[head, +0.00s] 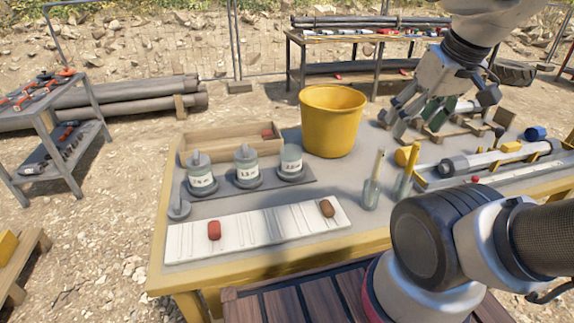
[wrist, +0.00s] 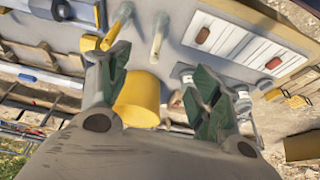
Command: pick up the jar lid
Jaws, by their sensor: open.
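A grey jar lid with a knob (head: 179,208) lies on the table at the left, in front of the jars. Three labelled jars stand on a dark mat: the left jar (head: 201,177) and middle jar (head: 246,164) have knobbed lids on, and the right jar (head: 291,160) appears to have none. My gripper (head: 415,122) is open and empty, raised at the right beyond the yellow bucket, far from the loose lid.
The yellow bucket (head: 332,122) stands between my gripper and the jars. A wooden tray (head: 228,141) is behind the jars. A white board (head: 260,230) with a red and a brown piece lies in front.

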